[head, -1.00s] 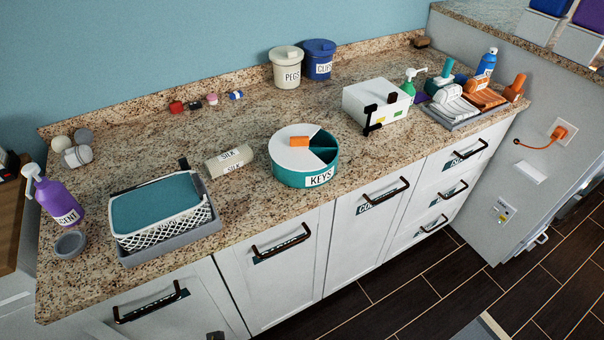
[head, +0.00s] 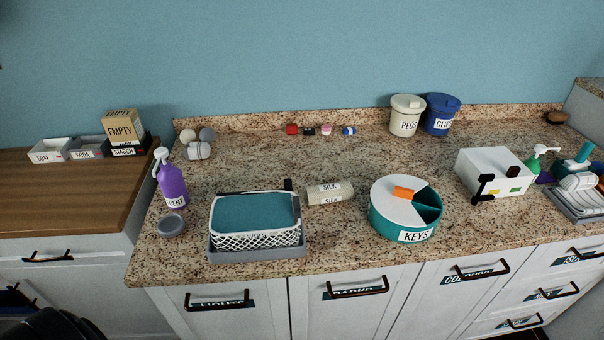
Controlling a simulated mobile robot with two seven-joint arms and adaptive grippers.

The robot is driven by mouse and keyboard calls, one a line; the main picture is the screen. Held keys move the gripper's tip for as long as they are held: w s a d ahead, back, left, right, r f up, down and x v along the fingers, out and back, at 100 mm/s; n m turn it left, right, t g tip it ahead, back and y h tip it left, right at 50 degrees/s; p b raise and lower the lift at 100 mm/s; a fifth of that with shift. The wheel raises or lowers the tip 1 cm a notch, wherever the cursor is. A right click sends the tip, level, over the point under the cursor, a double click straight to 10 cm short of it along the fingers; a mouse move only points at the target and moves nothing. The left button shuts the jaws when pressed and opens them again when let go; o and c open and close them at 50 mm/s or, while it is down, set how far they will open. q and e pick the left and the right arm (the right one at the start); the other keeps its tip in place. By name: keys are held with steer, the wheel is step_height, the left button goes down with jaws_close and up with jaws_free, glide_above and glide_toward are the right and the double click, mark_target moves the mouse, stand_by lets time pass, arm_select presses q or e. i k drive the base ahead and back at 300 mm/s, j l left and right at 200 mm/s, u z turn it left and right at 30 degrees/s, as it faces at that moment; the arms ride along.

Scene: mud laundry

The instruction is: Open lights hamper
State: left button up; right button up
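The lights hamper front (head: 225,322) is a white panel at the lower left of the granite counter. Its dark bar handle (head: 217,302) runs across a label that it partly covers, reading as LIGHTS. The panel looks closed, flush with the panel to its right. Its lower part is cut off by the bottom edge of the view. Neither of my grippers is in view.
The darks front (head: 340,315) and colours front (head: 450,300) are to the right, both closed. A basket on a grey tray (head: 258,252) stands above the lights front. A dark rounded shape (head: 58,325), unclear, is at bottom left. A wooden-topped cabinet (head: 75,195) is left.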

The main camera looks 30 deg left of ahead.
mark_target(257, 308)
steer(key=u, duration=1.65)
